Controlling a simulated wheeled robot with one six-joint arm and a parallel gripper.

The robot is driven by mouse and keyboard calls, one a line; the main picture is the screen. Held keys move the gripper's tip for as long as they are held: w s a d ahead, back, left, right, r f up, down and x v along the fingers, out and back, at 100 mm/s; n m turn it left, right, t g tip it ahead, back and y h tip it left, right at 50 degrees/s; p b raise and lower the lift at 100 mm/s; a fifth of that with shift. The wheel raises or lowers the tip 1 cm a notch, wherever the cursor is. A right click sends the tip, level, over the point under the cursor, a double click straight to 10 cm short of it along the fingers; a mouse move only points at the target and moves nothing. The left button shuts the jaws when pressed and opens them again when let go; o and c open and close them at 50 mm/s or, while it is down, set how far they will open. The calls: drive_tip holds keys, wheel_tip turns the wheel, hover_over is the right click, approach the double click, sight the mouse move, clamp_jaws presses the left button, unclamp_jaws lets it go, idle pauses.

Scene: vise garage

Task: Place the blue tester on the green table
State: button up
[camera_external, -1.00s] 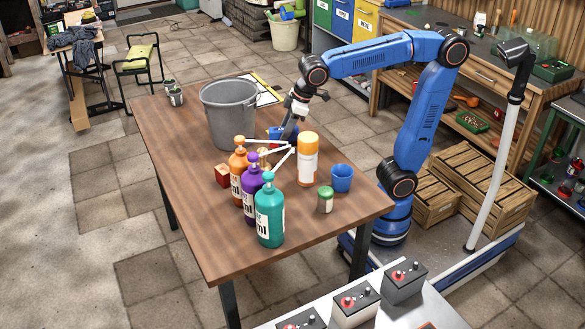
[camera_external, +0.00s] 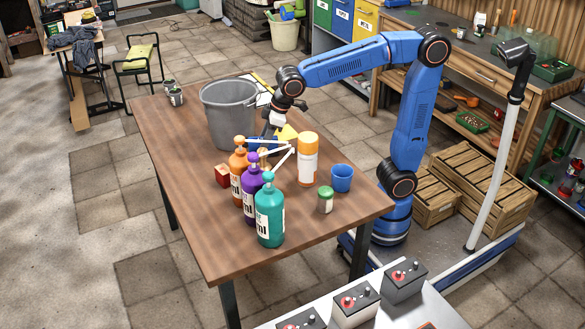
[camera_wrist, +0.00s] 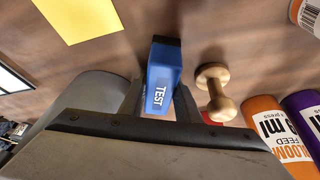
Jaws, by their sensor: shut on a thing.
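The blue tester (camera_wrist: 160,80), marked TEST with a dark end, is between the two fingers of my gripper (camera_wrist: 158,100) in the wrist view. My gripper (camera_external: 269,131) is shut on it, just right of the grey bucket. In the external view the tester (camera_external: 262,140) is partly hidden behind the bottle tops. I cannot tell whether it touches the brown table (camera_external: 190,205) or is just above it. A table with a green frame (camera_external: 573,112) stands at the right edge, partly cut off.
The grey bucket (camera_external: 228,115) stands close left of my gripper. Orange (camera_external: 239,170), purple (camera_external: 251,190) and teal (camera_external: 269,215) bottles, a white-orange can (camera_external: 308,160), a blue cup (camera_external: 341,178) and a wooden dumbbell-shaped piece (camera_wrist: 216,92) are near. A yellow sheet (camera_wrist: 85,15) lies beyond.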

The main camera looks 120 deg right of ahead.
drive_tip(key=o, duration=1.1)
drive_tip(key=shift+f, duration=0.1)
drive_tip(key=shift+o, duration=0.2)
drive_tip(key=v, duration=1.1)
drive_tip(key=shift+s+r, duration=0.1)
drive_tip(key=shift+r, duration=0.25)
drive_tip(key=shift+s+r, duration=0.15)
drive_tip(key=shift+r, duration=0.15)
drive_tip(key=shift+c, duration=1.1)
